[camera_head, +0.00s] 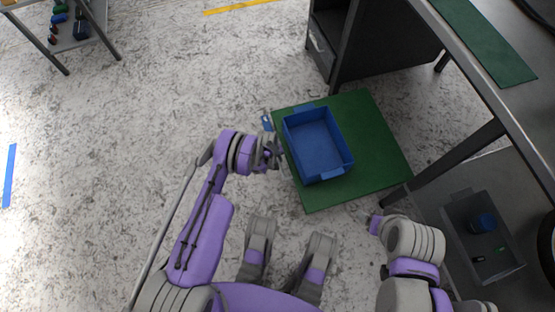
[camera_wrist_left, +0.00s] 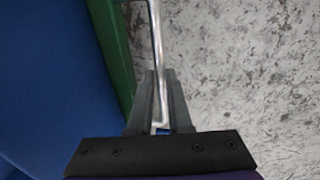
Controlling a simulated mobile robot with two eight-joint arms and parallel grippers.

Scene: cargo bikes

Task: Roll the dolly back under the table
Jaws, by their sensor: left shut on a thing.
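The dolly is a flat green platform (camera_head: 375,130) on the floor in the head view, close to the table and mostly out from under it. A blue open bin (camera_head: 318,178) stands on it. My left gripper (camera_head: 276,158) is at the dolly's left edge. In the left wrist view its fingers (camera_wrist_left: 160,78) are shut on a thin metal handle bar (camera_wrist_left: 156,35) beside the green edge (camera_wrist_left: 118,55). The table (camera_head: 520,125) is at the right, with a dark top.
A grey drawer cabinet (camera_head: 322,52) stands behind the dolly. A table leg (camera_head: 450,160) comes down close to the dolly's right corner. A grey crate (camera_head: 462,225) with small items lies right. A shelf cart (camera_head: 75,38) is far left. The left floor is clear.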

